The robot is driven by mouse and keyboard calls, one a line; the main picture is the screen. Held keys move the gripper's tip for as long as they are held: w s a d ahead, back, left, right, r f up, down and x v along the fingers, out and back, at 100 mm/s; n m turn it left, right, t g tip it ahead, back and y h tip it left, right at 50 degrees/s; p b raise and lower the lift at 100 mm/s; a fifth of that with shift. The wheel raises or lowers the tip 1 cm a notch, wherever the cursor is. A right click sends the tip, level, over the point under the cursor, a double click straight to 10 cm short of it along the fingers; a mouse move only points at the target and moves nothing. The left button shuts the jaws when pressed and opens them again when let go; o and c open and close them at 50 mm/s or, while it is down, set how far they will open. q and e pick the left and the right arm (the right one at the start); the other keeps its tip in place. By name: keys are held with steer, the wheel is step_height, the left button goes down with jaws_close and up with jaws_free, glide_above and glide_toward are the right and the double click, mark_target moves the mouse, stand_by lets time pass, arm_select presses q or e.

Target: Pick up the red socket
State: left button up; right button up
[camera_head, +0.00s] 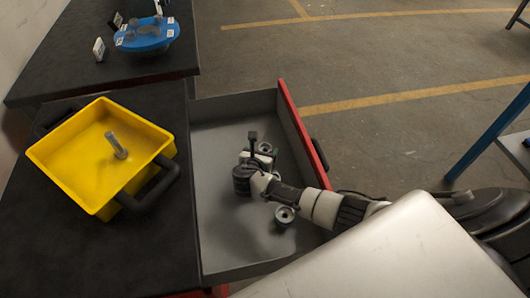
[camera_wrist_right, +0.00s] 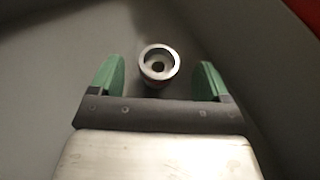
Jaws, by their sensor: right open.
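No plainly red socket shows. In the right wrist view a round, silvery metal socket (camera_wrist_right: 159,66) with a hollow centre sits on the grey drawer floor. My right gripper (camera_wrist_right: 160,80) is open, its two green fingers apart on either side of the socket in that view, and holds nothing. In the head view my right arm reaches into the open drawer, with the gripper (camera_head: 257,165) low inside it. A small round metal piece (camera_head: 265,148) shows beside the gripper, and another round piece (camera_head: 285,215) shows near the arm. My left gripper is out of view.
The open drawer (camera_head: 225,225) has grey walls and a red front (camera_head: 300,125). A yellow bin (camera_head: 75,165) holding a metal rod (camera_head: 116,146) stands on the black worktop (camera_head: 150,245) to the left. A blue tray (camera_head: 146,36) is on the far table.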

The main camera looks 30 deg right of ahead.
mark_target(264, 147)
steer(key=x, duration=0.2)
steer(key=shift+w+d+f, duration=0.15)
steer(key=shift+w, duration=0.05)
steer(key=c, duration=1.1)
